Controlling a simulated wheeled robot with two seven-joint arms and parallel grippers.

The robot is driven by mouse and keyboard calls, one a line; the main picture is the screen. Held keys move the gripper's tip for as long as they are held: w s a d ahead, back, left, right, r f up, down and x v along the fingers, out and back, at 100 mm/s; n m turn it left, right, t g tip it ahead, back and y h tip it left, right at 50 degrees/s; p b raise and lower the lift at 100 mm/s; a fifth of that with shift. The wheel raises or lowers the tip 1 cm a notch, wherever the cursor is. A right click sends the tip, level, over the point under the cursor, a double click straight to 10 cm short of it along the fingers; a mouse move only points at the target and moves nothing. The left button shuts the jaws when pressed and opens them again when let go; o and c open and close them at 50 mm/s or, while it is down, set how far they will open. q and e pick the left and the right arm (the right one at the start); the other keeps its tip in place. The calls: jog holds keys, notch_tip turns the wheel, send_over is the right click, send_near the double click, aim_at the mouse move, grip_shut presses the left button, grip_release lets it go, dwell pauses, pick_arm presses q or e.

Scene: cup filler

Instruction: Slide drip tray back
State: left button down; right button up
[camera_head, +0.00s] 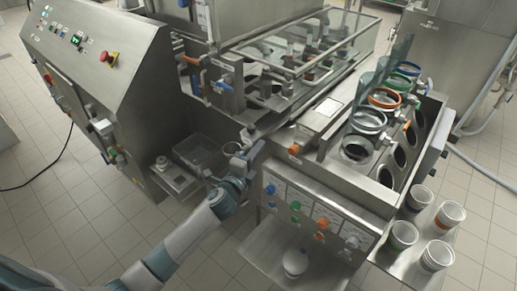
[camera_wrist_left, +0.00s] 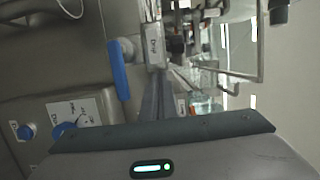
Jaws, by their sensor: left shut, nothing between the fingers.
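A shallow grey metal tray (camera_head: 198,152) sticks out low beside the left cabinet in the head view. It looks like the drip tray, but I cannot be sure. My left gripper (camera_head: 252,132) is to the right of this tray, near the edge of the filler machine; its fingers are shut and empty. I cannot tell whether the fingers touch the block. My right gripper is not in view.
A control cabinet (camera_head: 98,58) stands at the left. The filler panel with coloured knobs (camera_head: 312,215) is right of my left arm. A white cup (camera_head: 295,262) stands on a low shelf (camera_head: 262,250). Several cups (camera_head: 403,235) stand at the lower right. Tiled floor (camera_head: 70,225) is free at the lower left.

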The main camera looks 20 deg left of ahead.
pick_arm(q)
jog(key=w+a+b, duration=0.1)
jog(key=w+a, duration=0.3)
jog(key=a, duration=0.7)
jog(key=shift+r, duration=0.15)
jog(key=shift+a, duration=0.15)
